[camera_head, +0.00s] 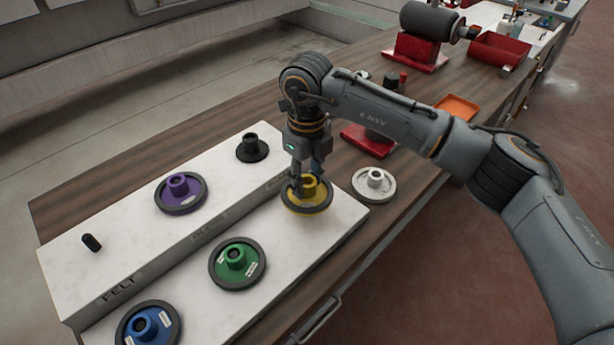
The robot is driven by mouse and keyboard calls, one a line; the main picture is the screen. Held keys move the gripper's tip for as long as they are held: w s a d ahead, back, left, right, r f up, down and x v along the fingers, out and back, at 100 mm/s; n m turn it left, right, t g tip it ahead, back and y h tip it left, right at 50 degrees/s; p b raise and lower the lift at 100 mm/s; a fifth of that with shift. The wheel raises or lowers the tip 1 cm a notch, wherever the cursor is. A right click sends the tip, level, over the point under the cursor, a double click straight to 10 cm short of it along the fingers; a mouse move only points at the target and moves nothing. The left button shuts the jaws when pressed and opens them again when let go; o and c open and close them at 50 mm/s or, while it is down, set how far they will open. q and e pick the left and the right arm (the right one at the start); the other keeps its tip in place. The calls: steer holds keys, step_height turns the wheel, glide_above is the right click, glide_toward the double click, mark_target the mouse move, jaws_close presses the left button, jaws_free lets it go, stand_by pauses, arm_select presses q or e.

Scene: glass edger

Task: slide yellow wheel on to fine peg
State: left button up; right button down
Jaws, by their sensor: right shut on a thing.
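The yellow wheel (321,200), with a dark rim and a raised hub, is at the right end of the white stand's lower step (200,300). My right gripper (304,184) points down and is shut on its hub; I cannot tell whether the wheel rests on the step or is just above it. On the upper step (130,225), a bare black peg (91,242) stands at the left, above the label FELT. My left gripper is not in view.
A purple wheel (180,190) and a black hub piece (252,149) are on the upper step. Green (237,262) and blue (148,327) wheels lie on the lower step. A white wheel (374,184) is on the wooden bench to the right, near a red-based device (368,141).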

mark_target(307, 195)
steer(key=shift+b, duration=0.7)
stand_by(1.6)
steer(key=shift+f+b, duration=2.05)
steer(key=shift+f, duration=0.4)
steer(key=c, duration=0.8)
jaws_free()
steer(key=shift+o, duration=0.2)
steer(key=shift+r, duration=0.1)
step_height(307, 195, up, 12)
